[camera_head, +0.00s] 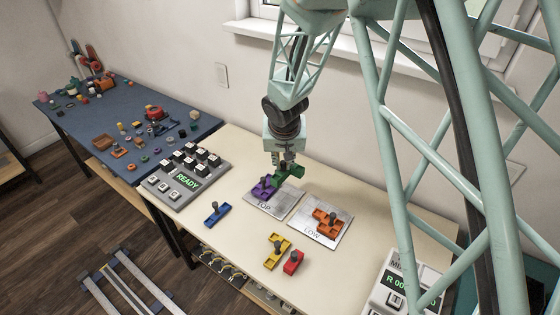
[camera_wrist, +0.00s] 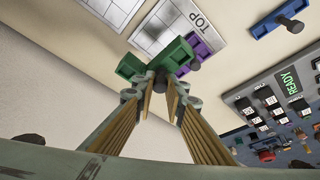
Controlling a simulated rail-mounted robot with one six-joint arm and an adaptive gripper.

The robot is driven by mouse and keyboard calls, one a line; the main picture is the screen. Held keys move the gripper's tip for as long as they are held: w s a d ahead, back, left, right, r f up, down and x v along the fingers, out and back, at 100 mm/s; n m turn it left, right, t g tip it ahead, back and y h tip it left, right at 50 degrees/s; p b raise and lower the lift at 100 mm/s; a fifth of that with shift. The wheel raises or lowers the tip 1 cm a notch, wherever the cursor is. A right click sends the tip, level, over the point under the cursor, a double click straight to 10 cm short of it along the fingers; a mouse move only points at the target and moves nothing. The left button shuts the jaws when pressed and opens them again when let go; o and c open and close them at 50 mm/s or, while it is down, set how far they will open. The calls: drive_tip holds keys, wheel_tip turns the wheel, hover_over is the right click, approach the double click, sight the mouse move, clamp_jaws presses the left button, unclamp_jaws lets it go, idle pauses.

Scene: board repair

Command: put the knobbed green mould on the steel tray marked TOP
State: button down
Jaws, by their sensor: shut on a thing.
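The green mould (camera_head: 291,171) hangs by its knob from my gripper (camera_head: 283,160), at the back edge of the steel tray marked TOP (camera_head: 281,205). It also shows in the wrist view (camera_wrist: 178,51), with the fingertips (camera_wrist: 160,85) closed around its knob. Whether it touches the tray is unclear. A purple mould (camera_head: 265,189) with a dark knob lies on the left part of the TOP tray, close beside the green one; the green mould partly covers it in the wrist view (camera_wrist: 209,37).
The steel tray marked LOW (camera_head: 340,234) holds an orange mould (camera_head: 325,223). Blue (camera_head: 214,216), yellow (camera_head: 273,260) and red (camera_head: 291,263) moulds lie on the cream table. A READY button box (camera_head: 163,196) stands left; another console (camera_head: 385,293) stands front right. The TOP tray's front right part is bare.

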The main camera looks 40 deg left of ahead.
sight(280, 176)
drive_tip(key=shift+s+a, duration=0.4)
drive_tip(key=shift+a, duration=0.05)
drive_tip(key=shift+f, duration=0.25)
drive_tip(key=shift+f+b, duration=3)
drive_tip(key=shift+f, duration=1.25)
drive_tip(key=shift+f+b, duration=0.55)
drive_tip(key=shift+b, duration=0.05)
drive_tip(key=c, duration=2.6)
unclamp_jaws()
drive_tip(key=shift+o, duration=0.2)
drive_tip(key=shift+r, duration=0.1)
drive_tip(key=shift+v, duration=5.9)
